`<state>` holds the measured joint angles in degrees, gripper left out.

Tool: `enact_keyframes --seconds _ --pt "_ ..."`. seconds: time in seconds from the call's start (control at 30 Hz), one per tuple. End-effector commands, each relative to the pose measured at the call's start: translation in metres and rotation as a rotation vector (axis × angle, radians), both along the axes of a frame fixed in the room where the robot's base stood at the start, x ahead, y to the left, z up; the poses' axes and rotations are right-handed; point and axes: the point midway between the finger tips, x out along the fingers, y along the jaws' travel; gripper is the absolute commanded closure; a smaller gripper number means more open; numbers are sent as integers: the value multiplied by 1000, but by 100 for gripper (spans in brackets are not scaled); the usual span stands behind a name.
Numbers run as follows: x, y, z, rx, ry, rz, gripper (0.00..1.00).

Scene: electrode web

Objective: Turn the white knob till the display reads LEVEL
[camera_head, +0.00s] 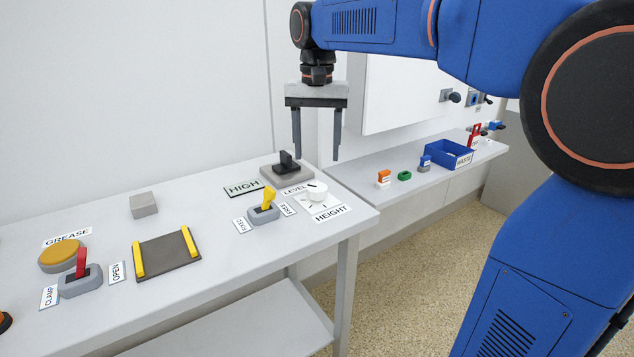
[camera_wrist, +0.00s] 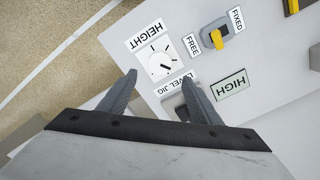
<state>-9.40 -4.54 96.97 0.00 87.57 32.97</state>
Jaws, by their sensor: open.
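The white knob (camera_head: 316,190) stands on a white dial plate with tick marks, by the HEIGHT label (camera_head: 332,213), near the right end of the table. It also shows in the wrist view (camera_wrist: 160,64), with a dark pointer line on its top. The display (camera_head: 243,188) reads HIGH; it shows upside down in the wrist view (camera_wrist: 230,86). My gripper (camera_head: 317,150) is open and empty, pointing down above the table, apart from the knob. In the wrist view its fingers (camera_wrist: 165,85) spread to either side below the knob.
A yellow lever (camera_head: 268,199) between FIXED and FREE labels stands left of the knob. A grey block with a black upright part (camera_head: 286,168) is behind it, by the LEVEL JIG label. A red clamp lever (camera_head: 81,262) is farther left. A blue WASTE bin (camera_head: 449,153) stands on the back shelf.

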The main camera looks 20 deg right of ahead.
Motion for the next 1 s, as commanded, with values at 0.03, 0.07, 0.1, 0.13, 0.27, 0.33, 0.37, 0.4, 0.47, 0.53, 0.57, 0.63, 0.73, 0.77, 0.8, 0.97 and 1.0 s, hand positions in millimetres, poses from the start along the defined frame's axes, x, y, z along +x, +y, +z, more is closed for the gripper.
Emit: enact_keyframes --seconds 0.03,0.07,0.1,0.13,0.27,0.33,0.37,0.4,0.47,0.53,0.57,0.63,0.73,0.77,0.8,0.97,1.0 --pt "-1 0 -9 -1 3 0 42" --pt "-1 0 -15 -1 3 0 42" --pt "-1 0 -22 -1 3 0 42" --pt "-1 0 -27 -1 4 0 42" --pt "-1 0 -50 0 2 0 42" --pt "-1 0 -61 0 2 0 42" --pt "-1 0 -65 0 2 0 42" --pt "-1 0 -70 0 2 0 42" --pt "0 0 -77 0 2 0 42" --pt "0 0 -84 0 2 0 42" --pt "0 0 -86 -1 1 0 42" --pt "0 0 -90 0 1 0 42" --pt "0 0 -93 0 1 0 42" --pt "0 0 -93 0 1 0 42" --pt "0 0 -93 0 0 0 42" --pt "0 0 -93 0 0 0 42" --pt "0 0 -93 0 0 0 47"
